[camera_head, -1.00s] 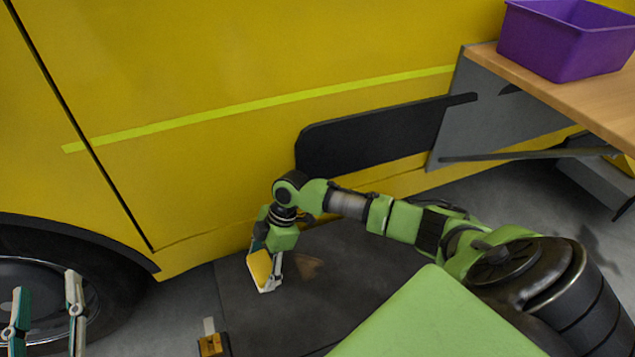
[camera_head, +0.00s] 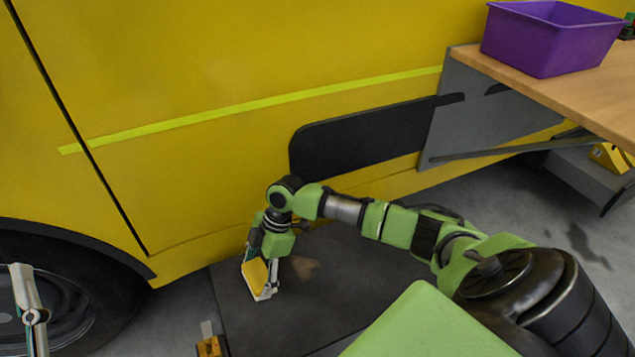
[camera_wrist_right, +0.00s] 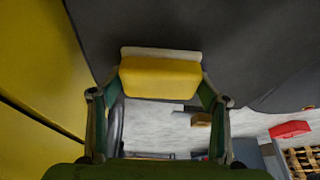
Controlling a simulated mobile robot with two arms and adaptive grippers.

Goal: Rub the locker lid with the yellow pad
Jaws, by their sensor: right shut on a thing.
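The yellow pad (camera_head: 256,276) has a white layer along one edge. My right gripper (camera_head: 263,271) is shut on it, low over the left part of the dark locker lid (camera_head: 345,285). The right wrist view shows the pad (camera_wrist_right: 160,78) between both fingers, with the dark lid (camera_wrist_right: 230,30) beyond it. I cannot tell whether the pad touches the lid. A brown smudge (camera_head: 305,269) lies on the lid just right of the pad.
A yellow vehicle side (camera_head: 240,60) stands behind the lid, with a wheel (camera_head: 60,300) at left. A wooden bench (camera_head: 560,95) with a purple bin (camera_head: 550,40) is at upper right. A small orange object (camera_head: 209,346) is at the lid's front left.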

